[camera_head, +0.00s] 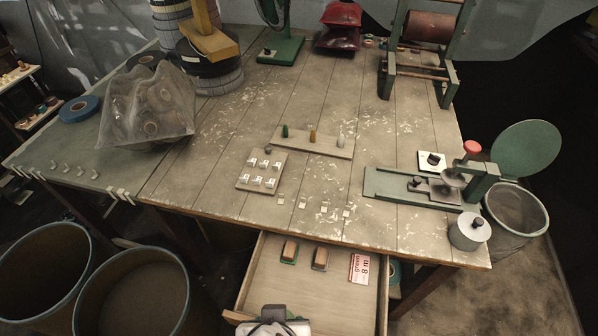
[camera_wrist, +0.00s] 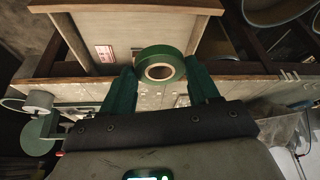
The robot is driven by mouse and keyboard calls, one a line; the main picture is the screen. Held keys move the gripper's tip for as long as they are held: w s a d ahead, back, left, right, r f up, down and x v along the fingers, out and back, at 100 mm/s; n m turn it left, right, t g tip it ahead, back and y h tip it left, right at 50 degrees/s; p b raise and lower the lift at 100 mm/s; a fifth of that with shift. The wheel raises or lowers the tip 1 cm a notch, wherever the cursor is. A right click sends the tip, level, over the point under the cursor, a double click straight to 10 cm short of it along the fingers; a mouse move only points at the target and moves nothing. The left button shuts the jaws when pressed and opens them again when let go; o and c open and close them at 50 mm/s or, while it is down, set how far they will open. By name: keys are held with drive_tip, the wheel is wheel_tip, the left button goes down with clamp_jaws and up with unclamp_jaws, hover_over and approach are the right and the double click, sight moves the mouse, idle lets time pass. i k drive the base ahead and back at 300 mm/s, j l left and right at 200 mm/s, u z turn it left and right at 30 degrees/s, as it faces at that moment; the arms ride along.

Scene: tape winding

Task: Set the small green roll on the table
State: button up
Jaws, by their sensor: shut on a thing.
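The small green roll (camera_wrist: 160,53) is held between the two green fingers of my gripper (camera_wrist: 160,75) in the wrist view. Its hole with a pale inner core faces the camera. My gripper is shut on it. In the head view part of my gripper (camera_head: 274,323) shows at the bottom edge, over the front of the open drawer, and I cannot make out the roll there. The table (camera_head: 225,125) has a worn planked top. Its front edge lies beyond my gripper in the head view.
The open drawer (camera_head: 338,298) holds two brown blocks and a red-and-white label (camera_head: 359,267). A pegged board (camera_head: 330,146), a small-parts tray (camera_head: 245,182) and a green press (camera_head: 390,185) stand on the table. Two bins (camera_head: 185,275) stand at lower left.

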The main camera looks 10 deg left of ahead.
sight(331, 184)
drive_tip(key=i, duration=1)
